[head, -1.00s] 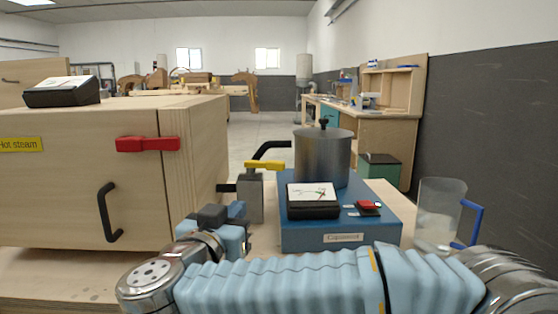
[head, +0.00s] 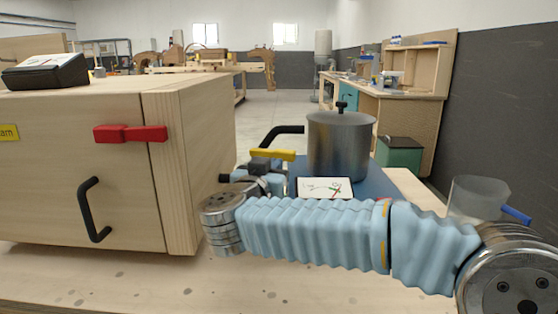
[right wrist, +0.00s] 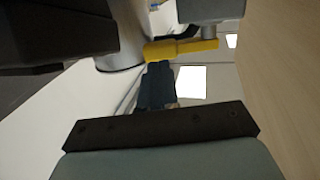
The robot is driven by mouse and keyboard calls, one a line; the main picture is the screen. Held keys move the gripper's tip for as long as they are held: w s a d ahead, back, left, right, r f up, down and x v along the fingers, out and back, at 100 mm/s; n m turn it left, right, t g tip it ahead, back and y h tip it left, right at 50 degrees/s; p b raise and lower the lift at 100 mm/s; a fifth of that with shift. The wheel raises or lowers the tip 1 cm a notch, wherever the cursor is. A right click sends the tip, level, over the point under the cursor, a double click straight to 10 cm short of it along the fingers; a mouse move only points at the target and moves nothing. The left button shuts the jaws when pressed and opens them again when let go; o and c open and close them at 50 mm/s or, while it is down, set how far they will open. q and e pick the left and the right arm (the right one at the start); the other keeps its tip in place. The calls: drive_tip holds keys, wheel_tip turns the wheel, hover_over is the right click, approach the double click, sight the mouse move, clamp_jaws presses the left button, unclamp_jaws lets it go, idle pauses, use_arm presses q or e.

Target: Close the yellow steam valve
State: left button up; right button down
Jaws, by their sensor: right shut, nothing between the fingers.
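The yellow steam valve handle (head: 274,154) points sideways, low and left of the metal pot (head: 340,145), near the black bent pipe (head: 279,135). Its body is hidden behind my right arm. My right gripper (head: 260,166) is at the handle's left part, its dark fingers just below and in front of it. In the right wrist view, the yellow handle (right wrist: 182,50) lies just beyond the shut dark fingers (right wrist: 157,82), with nothing between them. Whether they touch the handle I cannot tell. My left gripper is not in view.
A wooden cabinet (head: 70,155) with a red lever (head: 130,133) and black handle (head: 91,210) stands close on the left. A blue base (head: 375,178) with a gauge (head: 324,187) is partly hidden by my arm. A clear jug (head: 478,197) stands at the right.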

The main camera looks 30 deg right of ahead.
sight(283, 157)
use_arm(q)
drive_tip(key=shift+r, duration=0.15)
use_arm(e)
drive_tip(key=shift+x, duration=1.85)
